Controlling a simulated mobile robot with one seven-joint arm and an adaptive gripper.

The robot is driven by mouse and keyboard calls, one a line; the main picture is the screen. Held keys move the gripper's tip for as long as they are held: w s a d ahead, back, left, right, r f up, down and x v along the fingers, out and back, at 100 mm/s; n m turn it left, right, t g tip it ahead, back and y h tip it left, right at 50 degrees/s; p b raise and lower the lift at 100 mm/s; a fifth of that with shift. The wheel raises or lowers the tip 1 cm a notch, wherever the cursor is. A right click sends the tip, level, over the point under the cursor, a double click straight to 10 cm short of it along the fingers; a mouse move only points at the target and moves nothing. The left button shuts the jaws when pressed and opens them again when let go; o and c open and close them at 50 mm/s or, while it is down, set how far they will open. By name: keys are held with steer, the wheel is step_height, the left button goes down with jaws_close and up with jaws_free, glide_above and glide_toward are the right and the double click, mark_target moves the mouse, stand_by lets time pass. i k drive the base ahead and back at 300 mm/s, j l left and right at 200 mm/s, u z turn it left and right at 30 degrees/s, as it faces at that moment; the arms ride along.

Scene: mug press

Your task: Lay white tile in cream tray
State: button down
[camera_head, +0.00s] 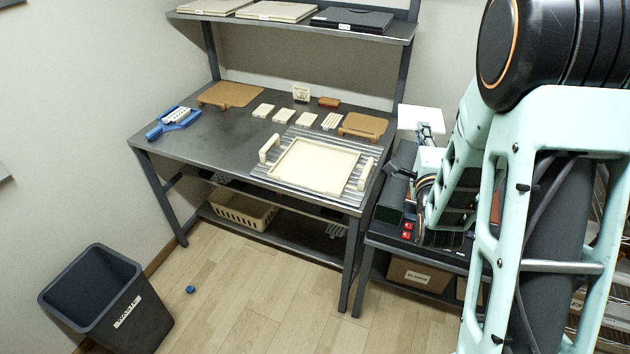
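The white tile (421,117) is a flat, bright white plate at the right end of the workbench. It is raised above the side stand, apart from the tray. My gripper (426,132) is directly below and against it and appears shut on it; the fingertips are small and partly hidden. The cream tray (352,181) is a shallow rectangle with raised rims and two upright end handles. It lies on a ribbed metal mat at the front right of the workbench, left of my gripper. The tray's floor looks empty.
Several small cream pieces (308,119), two brown boards (232,94) and a blue holder (175,119) lie on the bench. A shelf (290,24) overhangs the back. A dark machine with red buttons (407,230) stands beside my wrist. A waste bin (105,300) is at lower left.

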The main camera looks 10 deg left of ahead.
mark_target(309, 175)
steer(key=j+z, duration=0.5)
steer(key=k+j+z, duration=0.1)
steer(key=j+z, duration=0.3)
steer(key=j, duration=0.55)
